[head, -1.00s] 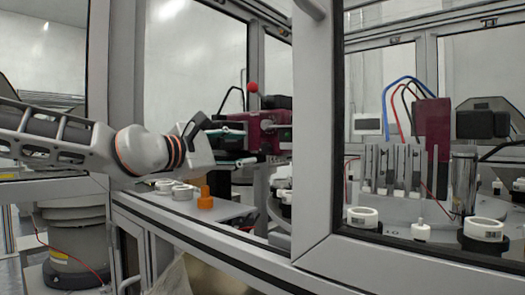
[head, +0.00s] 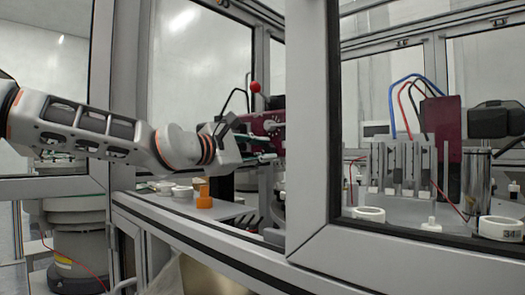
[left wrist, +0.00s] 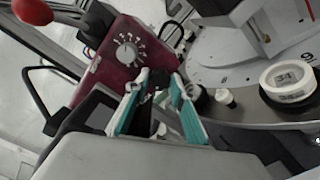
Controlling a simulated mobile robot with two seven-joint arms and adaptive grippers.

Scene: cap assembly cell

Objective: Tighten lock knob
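A maroon block (left wrist: 112,68) with a white-marked dial (left wrist: 127,54) fills the upper left of the left wrist view. In the head view the maroon block (head: 266,123) is partly behind the cell frame. My left gripper (left wrist: 159,78) has two fingers with teal pads, spread apart. A small dark part (left wrist: 160,84), possibly the lock knob, shows between the fingertips beside the block's lower right. I cannot tell whether the fingers touch it. In the head view my left gripper (head: 274,141) reaches right, its fingers apart at the block. My right gripper is not in view.
A red ball handle (head: 255,87) stands above the block. An orange part (head: 203,197) and white rings (head: 182,192) lie on the shelf below the arm. A thick grey frame post (head: 307,130) stands close right of the gripper. A white ring (left wrist: 288,80) sits on the round table.

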